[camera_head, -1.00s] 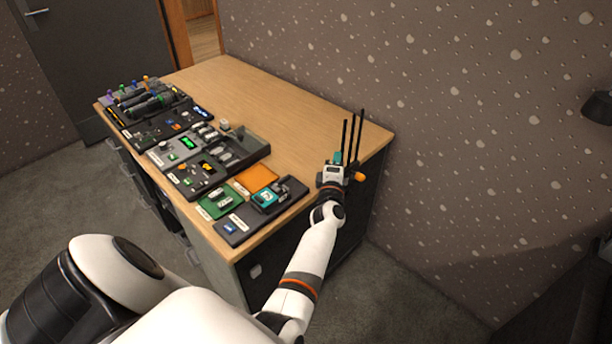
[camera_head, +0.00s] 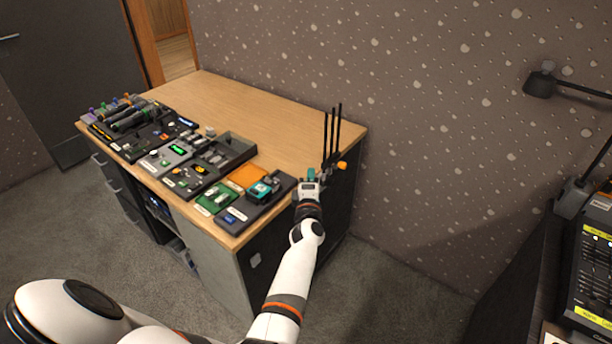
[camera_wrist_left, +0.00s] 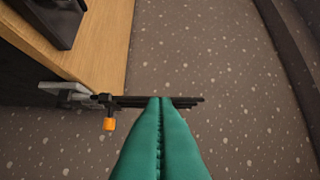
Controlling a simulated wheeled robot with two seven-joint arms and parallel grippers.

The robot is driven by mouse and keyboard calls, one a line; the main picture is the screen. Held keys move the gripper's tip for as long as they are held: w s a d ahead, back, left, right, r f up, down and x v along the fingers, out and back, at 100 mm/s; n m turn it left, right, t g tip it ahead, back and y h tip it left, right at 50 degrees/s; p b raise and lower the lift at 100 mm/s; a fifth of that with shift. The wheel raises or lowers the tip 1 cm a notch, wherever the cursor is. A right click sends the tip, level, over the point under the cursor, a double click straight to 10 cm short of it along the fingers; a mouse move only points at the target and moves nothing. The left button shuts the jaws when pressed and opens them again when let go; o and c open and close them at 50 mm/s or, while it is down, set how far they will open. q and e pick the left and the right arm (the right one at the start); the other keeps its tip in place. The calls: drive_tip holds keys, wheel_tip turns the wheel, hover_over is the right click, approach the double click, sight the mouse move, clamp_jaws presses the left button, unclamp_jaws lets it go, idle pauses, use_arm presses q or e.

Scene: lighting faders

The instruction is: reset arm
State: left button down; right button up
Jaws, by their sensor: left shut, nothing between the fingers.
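My left gripper (camera_head: 310,176) is at the near right corner of the wooden-topped desk (camera_head: 270,112), beside several thin black rods (camera_head: 331,135) that stand up there. In the left wrist view its two green fingers (camera_wrist_left: 161,140) are pressed together with nothing between them. The rods (camera_wrist_left: 185,101) show behind the fingertips in that view; I cannot tell if they touch. An orange knob (camera_head: 342,165) sits by the rods and also shows in the wrist view (camera_wrist_left: 109,124). My right gripper is not in view.
Several small devices and trays line the desk's left side, including a green panel (camera_head: 215,199), an orange tray (camera_head: 246,177) and a dark open tray (camera_head: 232,150). A fader console (camera_head: 592,270) and a black lamp (camera_head: 540,84) are at the right. Grey floor lies between.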

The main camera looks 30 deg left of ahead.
use_arm(q)
drive_tip(key=s+d+f+m+g+h, duration=0.25)
drive_tip(key=s+d+f+m, duration=0.2)
drive_tip(key=f, duration=0.55)
drive_tip(key=s+d+f+m+g+h, duration=0.1)
drive_tip(key=s+d+f+m+h, duration=0.2)
drive_tip(key=s+f+m, duration=0.5)
drive_tip(key=s+d+f+m+g+h, duration=0.2)
drive_tip(key=s+d+f+h, duration=0.15)
drive_tip(key=f, duration=0.95)
drive_tip(key=s+d+f+m+g, duration=0.1)
drive_tip(key=s+f+m+g, duration=0.1)
drive_tip(key=s+f, duration=0.35)
drive_tip(key=s+d+f+m+g, duration=0.1)
drive_tip(key=s+f+m+g, duration=0.15)
drive_tip(key=s, duration=0.65)
drive_tip(key=s+d+f+m+g, duration=0.1)
drive_tip(key=s+f+m, duration=0.2)
drive_tip(key=s+f, duration=0.3)
drive_tip(key=s+a+f+m+g, duration=0.1)
drive_tip(key=s+m+g, duration=0.1)
drive_tip(key=s, duration=0.8)
drive_tip(key=s+f+m+g, duration=0.2)
drive_tip(key=s, duration=0.8)
drive_tip(key=shift+s+a+f+m, duration=0.2)
drive_tip(key=shift+a+m, duration=0.2)
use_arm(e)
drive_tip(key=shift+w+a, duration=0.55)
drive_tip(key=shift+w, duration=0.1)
